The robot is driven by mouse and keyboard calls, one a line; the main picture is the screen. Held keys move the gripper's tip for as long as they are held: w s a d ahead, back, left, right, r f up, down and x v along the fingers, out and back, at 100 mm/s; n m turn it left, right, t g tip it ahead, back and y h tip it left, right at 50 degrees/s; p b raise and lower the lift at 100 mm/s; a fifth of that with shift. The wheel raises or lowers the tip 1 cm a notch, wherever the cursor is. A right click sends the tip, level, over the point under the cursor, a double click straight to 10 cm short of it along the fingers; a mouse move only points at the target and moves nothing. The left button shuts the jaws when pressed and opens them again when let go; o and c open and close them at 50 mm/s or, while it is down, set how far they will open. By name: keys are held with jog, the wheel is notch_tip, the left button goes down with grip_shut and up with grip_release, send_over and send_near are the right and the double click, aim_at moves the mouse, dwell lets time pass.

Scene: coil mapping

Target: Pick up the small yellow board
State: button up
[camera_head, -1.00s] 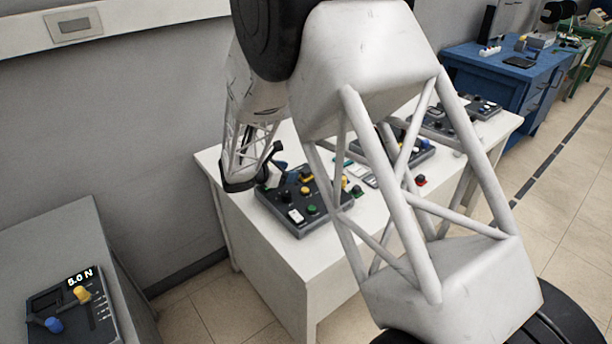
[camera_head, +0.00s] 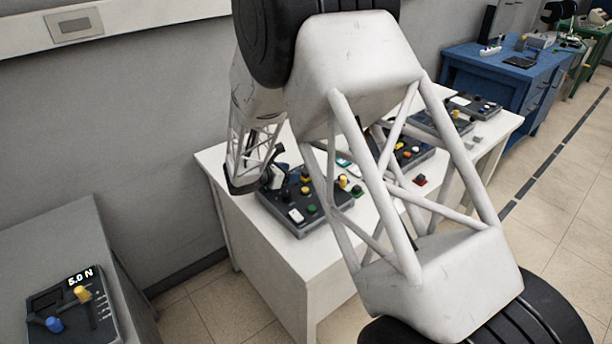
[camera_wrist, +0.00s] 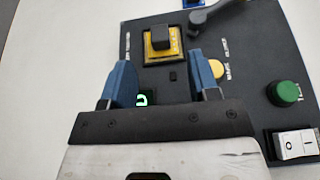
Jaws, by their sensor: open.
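A small square yellow board (camera_wrist: 148,52) with a black knob on top sits on a dark control panel (camera_wrist: 240,40), in the upper middle of the wrist view. In the head view a yellow patch on the panel (camera_head: 306,179) is probably the same board, too small to be sure. My gripper (camera_wrist: 163,85) is open, its two blue fingers apart and nothing held between them. The fingers show just below the board in the wrist view and do not straddle it. In the head view my gripper is above the panel's back left part, partly hidden by my arm.
The panel also bears a green button (camera_wrist: 285,92), a white rocker switch (camera_wrist: 294,145), a yellow round knob (camera_wrist: 216,69) and a grey lever (camera_wrist: 215,14). On the white table (camera_head: 255,235) a red board with a black knob (camera_head: 421,181) and other panels stand farther right.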

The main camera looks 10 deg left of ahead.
aim_at(305, 172)
jog(key=shift+x, duration=2.6)
grip_shut()
